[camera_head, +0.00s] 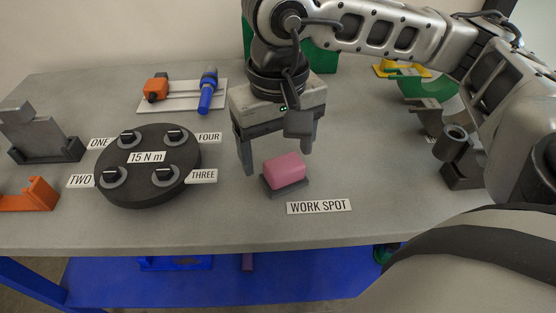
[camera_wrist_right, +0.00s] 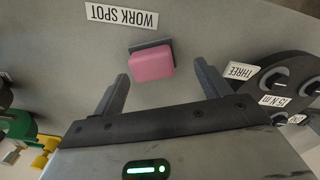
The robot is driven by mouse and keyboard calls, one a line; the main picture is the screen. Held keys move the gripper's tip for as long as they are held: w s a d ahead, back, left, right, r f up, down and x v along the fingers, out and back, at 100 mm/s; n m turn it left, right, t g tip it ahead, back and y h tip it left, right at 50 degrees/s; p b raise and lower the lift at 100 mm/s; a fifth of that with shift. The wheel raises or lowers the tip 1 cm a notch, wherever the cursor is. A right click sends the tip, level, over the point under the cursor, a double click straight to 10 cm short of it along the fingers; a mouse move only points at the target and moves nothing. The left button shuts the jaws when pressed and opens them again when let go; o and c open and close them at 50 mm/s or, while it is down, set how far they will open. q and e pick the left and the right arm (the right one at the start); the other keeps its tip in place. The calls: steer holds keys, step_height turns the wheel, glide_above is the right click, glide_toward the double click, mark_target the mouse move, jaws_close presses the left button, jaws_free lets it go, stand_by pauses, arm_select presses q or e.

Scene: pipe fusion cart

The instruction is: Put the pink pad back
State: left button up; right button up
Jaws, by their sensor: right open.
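The pink pad (camera_head: 285,170) sits on a small dark grey base (camera_head: 271,190) beside the WORK SPOT label (camera_head: 319,207). In the right wrist view the pink pad (camera_wrist_right: 152,61) shows just beyond and between the fingertips. My right gripper (camera_head: 277,160) is open and points down over the pad, with one finger on the left of it and one behind and to the right. In the right wrist view the gripper (camera_wrist_right: 163,77) is empty, with a gap around the pad. My left gripper is not in view.
A round black flange (camera_head: 147,187) with several bolts and number labels stands to the left. A white tray (camera_head: 183,105) with an orange tool and a blue tool lies behind. A grey block (camera_head: 37,137) and an orange bracket (camera_head: 27,194) are at the far left. Dark holders (camera_head: 458,168) stand at right.

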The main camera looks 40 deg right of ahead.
mark_target(278, 166)
step_height(278, 166, up, 8)
stand_by(0.7)
